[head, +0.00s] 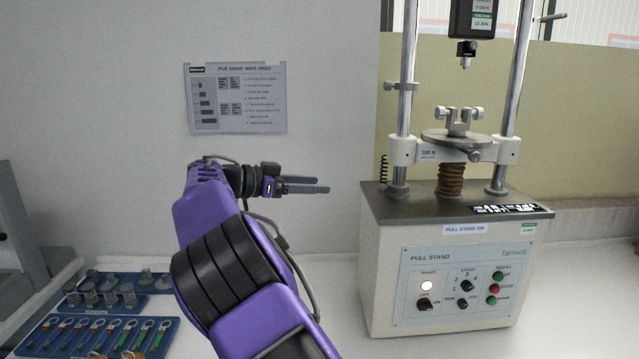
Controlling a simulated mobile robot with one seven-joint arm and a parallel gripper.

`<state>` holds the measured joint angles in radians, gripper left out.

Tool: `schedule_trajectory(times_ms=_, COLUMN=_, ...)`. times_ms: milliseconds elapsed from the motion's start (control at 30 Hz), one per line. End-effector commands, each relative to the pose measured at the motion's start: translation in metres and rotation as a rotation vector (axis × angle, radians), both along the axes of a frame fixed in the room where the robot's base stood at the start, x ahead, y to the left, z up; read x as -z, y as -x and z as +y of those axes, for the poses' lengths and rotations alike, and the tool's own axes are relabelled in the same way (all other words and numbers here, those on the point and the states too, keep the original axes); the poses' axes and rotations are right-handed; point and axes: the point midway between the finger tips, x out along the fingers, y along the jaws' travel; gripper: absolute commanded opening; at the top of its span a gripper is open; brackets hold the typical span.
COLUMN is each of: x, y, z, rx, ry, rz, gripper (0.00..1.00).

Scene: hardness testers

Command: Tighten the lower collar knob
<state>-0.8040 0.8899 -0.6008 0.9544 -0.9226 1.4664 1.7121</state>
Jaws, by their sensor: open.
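The pull stand (435,290) stands at the right, with two upright steel columns. A small collar with a side knob (389,86) sits on the left column, above the crosshead. Another knob (553,17) sticks out higher up by the right column. I cannot tell from the picture which of these is the lower collar knob. My gripper (322,184) is open and empty, left of the stand and apart from it, with its fingers pointing right.
The control panel (455,285) has a lit lamp, switches and buttons. A spring (384,168) stands at the stand's left edge. Blue trays of fittings (125,278) and tools (95,335) lie at lower left. A steps sheet (236,98) hangs on the wall. The bench before the stand is clear.

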Motion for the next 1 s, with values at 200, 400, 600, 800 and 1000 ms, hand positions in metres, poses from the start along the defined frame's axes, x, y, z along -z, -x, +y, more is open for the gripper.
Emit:
schedule_trajectory(times_ms=200, x=0.004, y=-0.008, z=-0.022, rx=0.005, ry=-0.001, rz=-0.002, gripper=0.63)
schedule_trajectory(times_ms=400, x=0.012, y=-0.022, z=-0.057, rx=0.005, ry=0.000, rz=0.000, gripper=0.63)
schedule_trajectory(times_ms=600, x=0.019, y=-0.038, z=-0.094, rx=0.004, ry=0.000, rz=-0.001, gripper=0.63)
schedule_trajectory(times_ms=800, x=0.027, y=-0.052, z=-0.128, rx=0.004, ry=0.000, rz=0.000, gripper=0.63)
schedule_trajectory(times_ms=1000, x=0.032, y=-0.062, z=-0.149, rx=0.001, ry=0.000, rz=-0.001, gripper=0.63)
